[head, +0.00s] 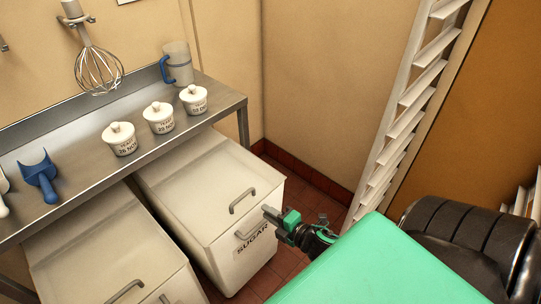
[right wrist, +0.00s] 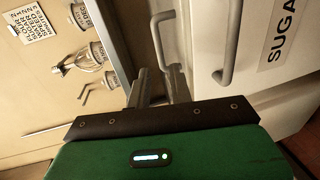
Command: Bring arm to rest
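My right gripper (head: 268,211) shows in the head view, in front of the right white bin labelled SUGAR (head: 228,208) and close to its handles. My green and black right arm reaches it from the lower right. In the right wrist view the two grey fingers (right wrist: 160,84) point toward the shelf edge and the bin. My left gripper is in neither view.
A steel shelf (head: 75,147) above the bins carries several white lidded pots (head: 160,117), a clear jug (head: 178,64) and a blue scoop (head: 41,177). A second white bin (head: 105,255) stands left. A white slatted rack (head: 408,95) stands right. Some red floor is free.

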